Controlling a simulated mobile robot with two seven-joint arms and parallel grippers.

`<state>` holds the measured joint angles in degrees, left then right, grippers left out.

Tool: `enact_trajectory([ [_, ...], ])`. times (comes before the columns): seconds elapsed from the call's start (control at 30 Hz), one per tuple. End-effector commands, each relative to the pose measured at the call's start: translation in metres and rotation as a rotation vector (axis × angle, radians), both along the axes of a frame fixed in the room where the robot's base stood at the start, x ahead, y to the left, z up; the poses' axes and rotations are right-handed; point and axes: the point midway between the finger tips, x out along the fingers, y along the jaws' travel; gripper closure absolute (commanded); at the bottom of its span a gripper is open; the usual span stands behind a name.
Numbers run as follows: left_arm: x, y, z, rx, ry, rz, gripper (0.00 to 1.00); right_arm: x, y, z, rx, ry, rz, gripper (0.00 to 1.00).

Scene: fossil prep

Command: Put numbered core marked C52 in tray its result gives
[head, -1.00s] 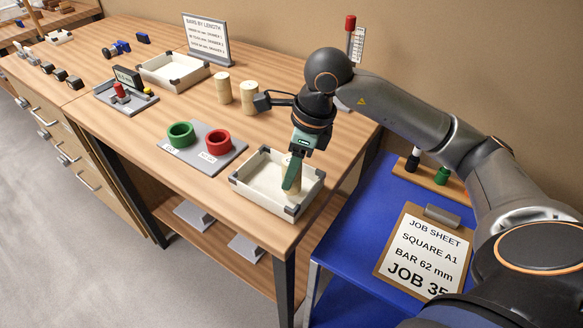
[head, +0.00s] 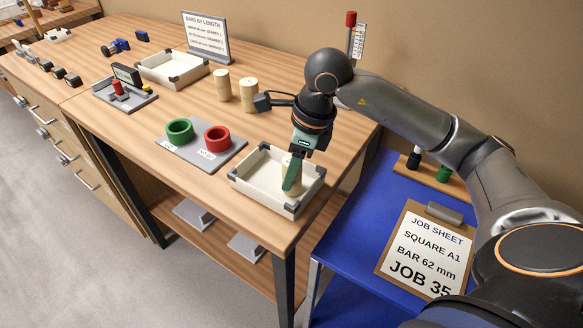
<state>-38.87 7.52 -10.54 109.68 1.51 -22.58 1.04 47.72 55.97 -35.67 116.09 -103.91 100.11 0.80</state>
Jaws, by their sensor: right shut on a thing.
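My right gripper (head: 291,180) reaches down into the near white tray (head: 250,188) with grey corners. It is shut on a pale cream core (head: 284,161), which is mostly hidden behind the fingers and stands inside the tray. Two more cream cores (head: 222,85) (head: 249,96) stand upright on the bench behind. No mark can be read on any core. A second white tray (head: 172,83) lies further back, in front of a sign. My left gripper is not in view.
A sign headed BARS BY LENGTH (head: 206,35) stands at the back. A small device with a dark display (head: 127,75) is at the left. A job sheet clipboard (head: 424,250) lies on the blue cart.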

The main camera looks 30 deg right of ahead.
Motion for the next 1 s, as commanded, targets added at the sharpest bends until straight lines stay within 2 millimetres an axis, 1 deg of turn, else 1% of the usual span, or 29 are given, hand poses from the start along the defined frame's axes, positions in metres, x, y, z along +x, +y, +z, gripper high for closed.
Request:
enact_trajectory([
  [0.07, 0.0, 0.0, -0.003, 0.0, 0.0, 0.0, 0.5, 0.0, 0.0, -0.003, 0.001, -0.002, 0.0, 1.0],
  [0.27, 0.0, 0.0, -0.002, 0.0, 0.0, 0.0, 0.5, 0.0, 0.0, -0.001, 0.0, -0.001, 0.0, 1.0],
  [0.3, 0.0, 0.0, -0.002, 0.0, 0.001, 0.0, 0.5, 0.0, 0.0, -0.001, 0.0, -0.001, 0.0, 0.49],
  [0.57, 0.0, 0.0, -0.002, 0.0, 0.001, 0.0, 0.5, 0.0, 0.0, -0.001, 0.0, -0.001, 0.0, 0.19],
  [0.6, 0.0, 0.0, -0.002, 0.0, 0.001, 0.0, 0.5, 0.0, 0.0, -0.001, 0.001, -0.001, 0.0, 0.17],
  [0.83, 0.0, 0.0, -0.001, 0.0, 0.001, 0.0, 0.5, 0.0, 0.0, -0.001, -0.001, 0.001, 0.0, 0.17],
  [0.93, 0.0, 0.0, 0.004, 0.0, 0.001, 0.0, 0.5, 0.0, 0.0, 0.005, 0.0, 0.0, 0.0, 0.17],
  [1.0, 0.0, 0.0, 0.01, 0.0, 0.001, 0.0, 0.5, 0.0, 0.0, 0.014, 0.001, -0.001, 0.0, 0.17],
])
